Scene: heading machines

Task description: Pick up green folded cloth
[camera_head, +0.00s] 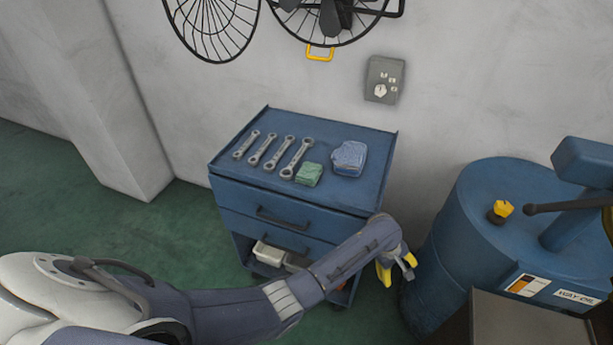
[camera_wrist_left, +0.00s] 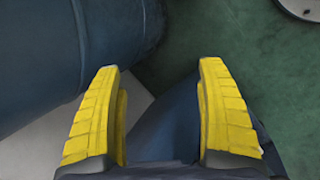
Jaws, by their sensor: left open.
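The green folded cloth (camera_head: 309,174) lies on top of the blue tool cabinet (camera_head: 245,186), near its front edge. It is just right of the wrenches and in front of a blue folded cloth (camera_head: 349,157). My left gripper (camera_head: 397,270) hangs right of the cabinet, below the level of its top and away from the green cloth. In the left wrist view its yellow fingers (camera_wrist_left: 160,115) are apart with nothing between them. The green cloth does not show in that view. My right gripper is in neither view.
Several wrenches (camera_head: 272,152) lie in a row on the cabinet's left half. A blue drum (camera_head: 450,265) stands close right of my left gripper, with a yellow cap (camera_head: 502,209) on top. A wall stands behind the cabinet. Green floor is open at the left.

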